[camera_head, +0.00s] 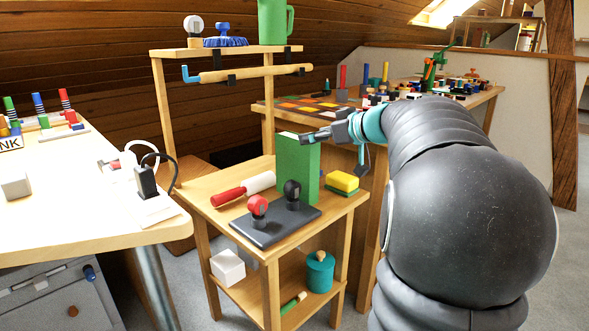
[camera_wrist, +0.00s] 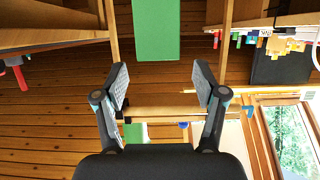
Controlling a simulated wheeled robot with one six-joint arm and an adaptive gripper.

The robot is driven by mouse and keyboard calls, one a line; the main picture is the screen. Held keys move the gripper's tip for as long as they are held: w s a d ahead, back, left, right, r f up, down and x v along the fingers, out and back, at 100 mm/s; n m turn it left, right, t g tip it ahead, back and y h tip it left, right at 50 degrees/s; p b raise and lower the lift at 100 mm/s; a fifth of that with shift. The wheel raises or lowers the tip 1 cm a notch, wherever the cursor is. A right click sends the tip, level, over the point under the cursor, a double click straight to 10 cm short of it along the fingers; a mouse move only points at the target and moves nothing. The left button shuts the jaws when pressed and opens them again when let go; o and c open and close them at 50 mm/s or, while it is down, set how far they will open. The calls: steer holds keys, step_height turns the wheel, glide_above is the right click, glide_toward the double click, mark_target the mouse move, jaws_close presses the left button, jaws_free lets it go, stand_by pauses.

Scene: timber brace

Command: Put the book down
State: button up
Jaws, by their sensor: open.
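The green book (camera_head: 297,172) stands upright on the top of the small wooden stand (camera_head: 345,202), with pale page edges showing at its top. My gripper (camera_head: 312,137) is by the book's upper edge in the head view. In the wrist view, my gripper (camera_wrist: 162,82) has its two fingers spread wide with nothing between them. That view is upside down, and the green book (camera_wrist: 156,30) lies beyond the fingertips, apart from them. The book's lower end is out of the wrist view.
Beside the book are a red-and-white roller (camera_head: 243,189), a dark plate (camera_head: 272,226) with red and black knobs, and a yellow-green sponge (camera_head: 342,182). A rail with a wooden rolling pin (camera_head: 250,73) runs behind. A white table (camera_head: 80,205) stands left.

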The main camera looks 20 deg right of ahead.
mark_target(296, 136)
steer(key=shift+p+x, duration=0.3)
steer(key=shift+x, duration=3.5)
jaws_close()
